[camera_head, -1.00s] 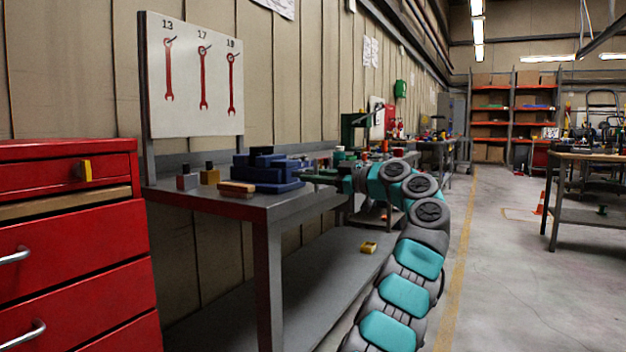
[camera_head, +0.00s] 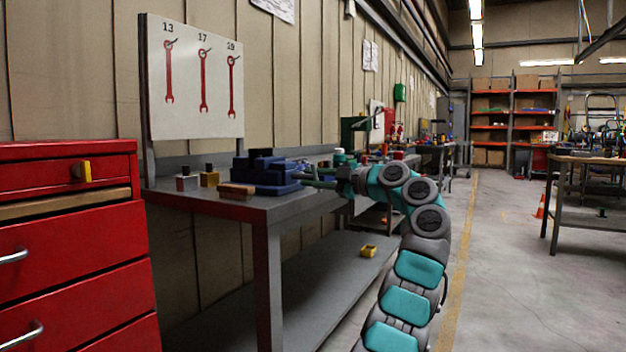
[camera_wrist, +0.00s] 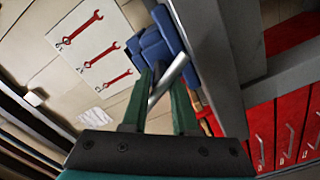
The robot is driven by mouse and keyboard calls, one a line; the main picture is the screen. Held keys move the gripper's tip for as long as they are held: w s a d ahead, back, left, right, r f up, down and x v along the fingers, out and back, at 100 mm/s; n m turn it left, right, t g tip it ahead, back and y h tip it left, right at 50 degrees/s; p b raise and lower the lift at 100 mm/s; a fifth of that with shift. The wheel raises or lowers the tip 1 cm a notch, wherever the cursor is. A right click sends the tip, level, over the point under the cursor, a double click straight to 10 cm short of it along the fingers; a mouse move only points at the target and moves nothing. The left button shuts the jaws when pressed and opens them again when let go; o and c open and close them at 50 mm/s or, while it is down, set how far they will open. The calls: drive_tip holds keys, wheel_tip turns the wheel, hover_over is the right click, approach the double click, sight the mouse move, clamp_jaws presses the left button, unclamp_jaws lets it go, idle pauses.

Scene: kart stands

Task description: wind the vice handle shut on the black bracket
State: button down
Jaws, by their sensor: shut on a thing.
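The blue vice (camera_head: 268,176) sits on the grey bench near its front edge. It also shows in the wrist view (camera_wrist: 152,45). My gripper (camera_head: 311,178) reaches in from the right, level with the vice's right side. In the wrist view my gripper (camera_wrist: 164,88) has its two green fingers closed on the bare metal vice handle (camera_wrist: 171,76), a grey bar that crosses slantwise between the tips. I cannot make out the black bracket for certain; the vice's jaw opening is not clear in either view.
A wooden-topped block (camera_head: 237,189) and two small blocks (camera_head: 209,176) stand left of the vice. A wrench board (camera_head: 192,80) rises behind. A red drawer cabinet (camera_head: 75,245) stands at the left. A yellow bin (camera_head: 368,250) lies on the lower shelf.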

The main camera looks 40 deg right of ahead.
idle(0.3)
drive_tip(key=c, duration=0.8)
unclamp_jaws()
drive_tip(key=shift+o, duration=0.2)
drive_tip(key=v, duration=0.7)
drive_tip(key=shift+s, duration=0.4)
drive_tip(key=shift+d, duration=0.15)
